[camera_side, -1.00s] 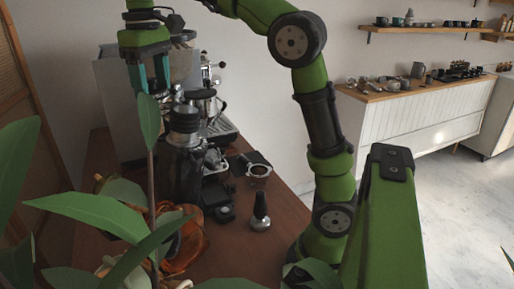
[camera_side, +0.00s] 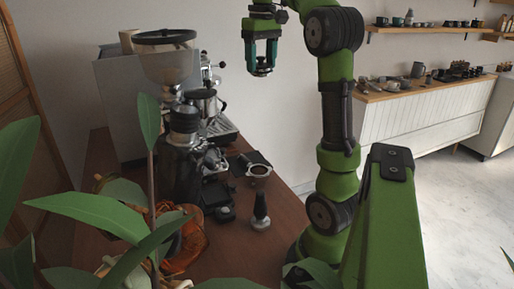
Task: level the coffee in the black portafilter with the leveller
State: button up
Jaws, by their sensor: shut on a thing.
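My gripper (camera_side: 262,62) is high above the counter, right of the coffee grinder, pointing down. Its teal fingers are shut on a small dark, round thing with a paler lower edge, which looks like the leveller (camera_side: 262,69); the fingers partly hide it. The portafilter (camera_side: 259,171) rests on the counter below, with its round metal basket facing up. It stands well below my gripper and apart from it. The coffee inside is too small to make out.
A tamper with a black handle (camera_side: 260,211) stands upright on the counter's front right. A grinder (camera_side: 166,60), an espresso machine (camera_side: 219,130) and small dark items crowd the left. Bare wood (camera_side: 240,258) lies in front.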

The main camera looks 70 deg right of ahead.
send_over(259, 173)
notch_tip(259, 173, down, 30)
jog(key=shift+r, duration=0.1)
dwell(0.3)
jog(key=shift+f, duration=0.85)
dwell(2.3)
jog(key=shift+s+f, duration=0.1)
jog(key=shift+f, duration=0.15)
dwell(1.1)
